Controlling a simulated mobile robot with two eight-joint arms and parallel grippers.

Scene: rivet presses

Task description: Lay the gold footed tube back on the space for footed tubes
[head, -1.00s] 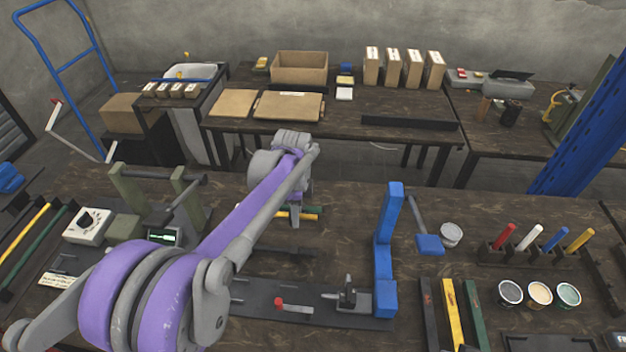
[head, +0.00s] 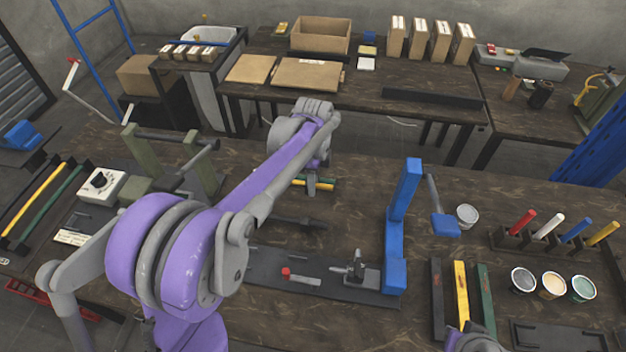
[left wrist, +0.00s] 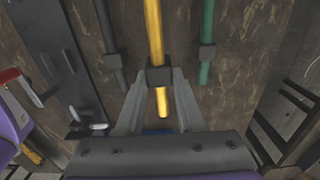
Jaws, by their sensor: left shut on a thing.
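The gold footed tube (left wrist: 154,30) runs up the middle of the left wrist view, with a dark foot block (left wrist: 160,77) between my fingers. My left gripper (left wrist: 159,82) is shut on it. In the head view my left gripper (head: 312,188) is beyond the press base, with the gold tube (head: 326,188) showing beside it. A green footed tube (left wrist: 207,25) lies to its right and a dark footed tube (left wrist: 108,28) to its left in the wrist view, both apart from it. I cannot tell whether the gold tube touches the bench.
A blue press column (head: 394,235) stands on a dark base plate (head: 270,275) nearer me. Black, yellow and green bars (head: 461,300) lie at the right, near small pots (head: 553,285). An olive frame (head: 168,150) stands at the left.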

